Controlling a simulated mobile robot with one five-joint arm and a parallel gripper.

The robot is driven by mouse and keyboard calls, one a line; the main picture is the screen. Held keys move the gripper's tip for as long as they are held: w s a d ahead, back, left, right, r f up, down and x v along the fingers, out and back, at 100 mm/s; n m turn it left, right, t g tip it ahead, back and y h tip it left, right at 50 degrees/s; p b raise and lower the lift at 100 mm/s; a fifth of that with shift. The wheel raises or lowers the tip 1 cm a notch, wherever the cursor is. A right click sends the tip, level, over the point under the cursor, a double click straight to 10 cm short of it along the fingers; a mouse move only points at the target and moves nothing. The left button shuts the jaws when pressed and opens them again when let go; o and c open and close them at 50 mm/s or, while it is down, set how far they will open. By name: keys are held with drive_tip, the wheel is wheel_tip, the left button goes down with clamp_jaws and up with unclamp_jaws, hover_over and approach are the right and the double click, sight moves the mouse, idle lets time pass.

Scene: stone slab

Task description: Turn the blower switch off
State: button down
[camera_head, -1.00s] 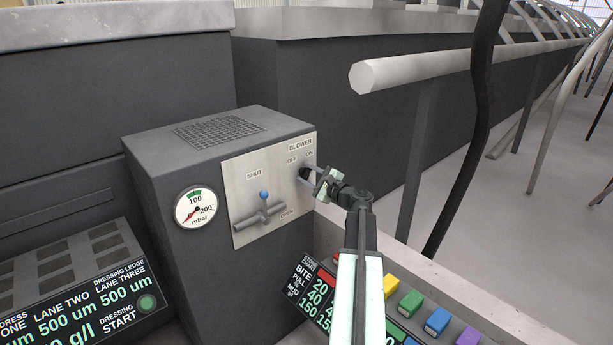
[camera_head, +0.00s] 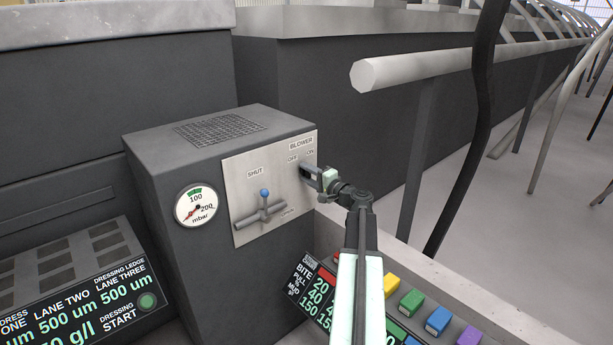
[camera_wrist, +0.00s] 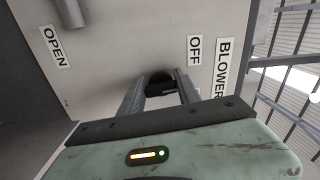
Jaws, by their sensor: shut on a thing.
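The blower switch is a dark knob (camera_wrist: 160,78) on the light panel (camera_head: 243,217) of a dark grey box, below the BLOWER label (camera_head: 301,146) with its OFF and ON marks. My gripper (camera_head: 306,171) is at the knob, its fingers reaching in from the right. In the wrist view the two fingers (camera_wrist: 162,87) stand on either side of the knob and are shut on it. The OFF label (camera_wrist: 194,50) is beside the right finger there. The fingers hide most of the knob in the head view, so I cannot tell which way it points.
A valve with a blue-tipped lever (camera_head: 264,194) and a SHUT label sits left of the switch. A pressure gauge (camera_head: 196,206) is further left. Coloured buttons (camera_head: 411,303) line a panel below my arm. A pale rail (camera_head: 450,66) runs above right.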

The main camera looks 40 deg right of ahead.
drive_tip(key=n, duration=0.6)
drive_tip(key=shift+d+f, duration=0.1)
drive_tip(key=shift+n, duration=0.4)
idle(0.3)
drive_tip(key=c, duration=0.8)
unclamp_jaws()
drive_tip(key=shift+c, duration=0.2)
drive_tip(key=s, duration=0.7)
drive_tip(key=shift+s+a, duration=0.3)
drive_tip(key=shift+s, duration=0.05)
